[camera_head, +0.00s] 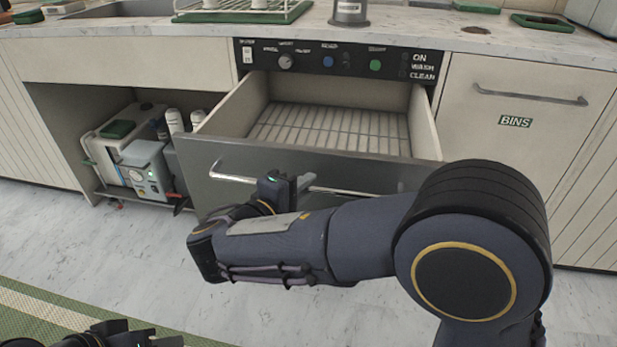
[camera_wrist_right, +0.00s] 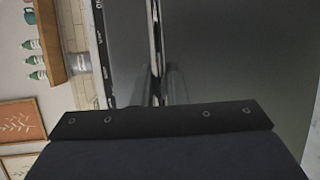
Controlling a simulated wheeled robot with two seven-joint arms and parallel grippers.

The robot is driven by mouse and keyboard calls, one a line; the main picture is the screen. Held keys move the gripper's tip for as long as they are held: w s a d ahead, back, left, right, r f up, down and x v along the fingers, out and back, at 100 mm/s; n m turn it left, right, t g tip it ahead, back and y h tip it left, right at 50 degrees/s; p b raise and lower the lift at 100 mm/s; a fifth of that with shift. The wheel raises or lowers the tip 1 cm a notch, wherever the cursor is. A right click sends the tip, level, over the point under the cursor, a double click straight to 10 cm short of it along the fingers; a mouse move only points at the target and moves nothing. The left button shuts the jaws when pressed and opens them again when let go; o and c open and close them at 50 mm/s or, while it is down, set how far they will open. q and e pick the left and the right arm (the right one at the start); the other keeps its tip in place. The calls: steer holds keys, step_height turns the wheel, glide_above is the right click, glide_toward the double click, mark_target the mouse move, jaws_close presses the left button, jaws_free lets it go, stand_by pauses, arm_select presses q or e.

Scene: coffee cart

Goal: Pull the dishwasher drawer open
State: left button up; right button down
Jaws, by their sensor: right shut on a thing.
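The dishwasher drawer (camera_head: 228,195) stands pulled out from under the counter, with its grey front facing me and an empty wire rack (camera_head: 330,130) inside. A silver bar handle (camera_head: 345,190) runs across the drawer front. My right gripper (camera_head: 287,187) is shut on this handle, left of its middle. In the right wrist view the handle (camera_wrist_right: 155,40) runs upright between the fingers (camera_wrist_right: 160,88). My forearm covers part of the drawer's lower front.
A control panel (camera_head: 330,62) with knobs and buttons sits above the drawer. A bins door (camera_head: 520,110) with a bar handle is to the right. An open bay (camera_head: 140,150) with machines and bottles is to the left. The floor (camera_head: 110,255) in front is clear.

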arm_select(q)
steer(key=shift+s+a+f, duration=0.1)
steer(key=shift+s+a, duration=0.05)
steer(key=shift+s, duration=0.25)
arm_select(e)
steer(key=shift+s+a, duration=0.15)
steer(key=shift+s, duration=0.45)
steer(key=shift+s+a, duration=0.15)
steer(key=shift+s, duration=0.45)
steer(key=c, duration=1.5)
jaws_free()
steer(key=shift+o, duration=0.2)
